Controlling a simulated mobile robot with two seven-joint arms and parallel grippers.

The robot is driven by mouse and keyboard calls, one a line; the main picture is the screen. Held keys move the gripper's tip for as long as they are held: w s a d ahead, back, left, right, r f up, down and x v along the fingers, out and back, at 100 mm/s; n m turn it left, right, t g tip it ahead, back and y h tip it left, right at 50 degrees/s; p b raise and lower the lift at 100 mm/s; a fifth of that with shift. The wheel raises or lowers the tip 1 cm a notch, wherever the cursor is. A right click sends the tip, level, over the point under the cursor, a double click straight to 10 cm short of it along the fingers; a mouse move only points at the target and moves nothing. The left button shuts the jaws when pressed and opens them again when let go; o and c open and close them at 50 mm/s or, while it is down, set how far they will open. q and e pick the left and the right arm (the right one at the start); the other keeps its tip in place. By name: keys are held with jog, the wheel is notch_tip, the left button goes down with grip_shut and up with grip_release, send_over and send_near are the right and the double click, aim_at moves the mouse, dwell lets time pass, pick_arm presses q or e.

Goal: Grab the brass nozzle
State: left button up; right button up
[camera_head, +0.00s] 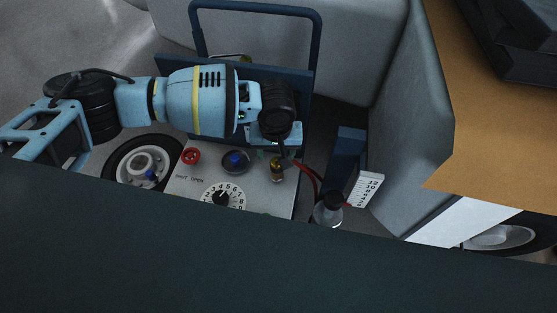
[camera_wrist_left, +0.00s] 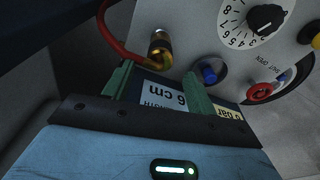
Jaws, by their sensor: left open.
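The brass nozzle (camera_head: 277,172) is a small upright-looking brass fitting with a dark part, at the right side of the grey control panel (camera_head: 198,183). It also shows in the left wrist view (camera_wrist_left: 160,47), just beyond the fingertips, with a red hose (camera_wrist_left: 112,38) reaching it. My left gripper (camera_head: 281,153) is close above the nozzle in the head view. In the left wrist view its green fingers (camera_wrist_left: 158,75) are apart, with nothing held between them; the nozzle appears apart from both. My right gripper is in neither view.
The panel carries a numbered dial (camera_head: 222,197), a blue knob (camera_head: 235,160) and a red knob (camera_head: 190,156). A dark blue frame (camera_head: 316,55) rises behind. A white scale plate (camera_head: 366,188) and a brown tabletop (camera_head: 500,130) lie right. A dark surface (camera_head: 250,260) fills the front.

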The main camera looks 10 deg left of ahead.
aim_at(277, 168)
pick_arm(q)
jog(key=shift+w+f, duration=0.1)
jog(key=shift+w, duration=0.05)
jog(key=shift+s+f, duration=0.3)
jog(key=shift+f, duration=0.55)
jog(key=shift+w+f, duration=0.1)
jog(key=shift+f, duration=0.25)
jog(key=shift+w+f, duration=0.1)
jog(key=shift+f, duration=0.05)
notch_tip(277, 168, down, 5)
jog(key=shift+w+r+b, duration=0.1)
jog(key=shift+b, duration=0.45)
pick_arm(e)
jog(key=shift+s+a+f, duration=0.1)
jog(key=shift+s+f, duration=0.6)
pick_arm(q)
jog(key=c, duration=1.2)
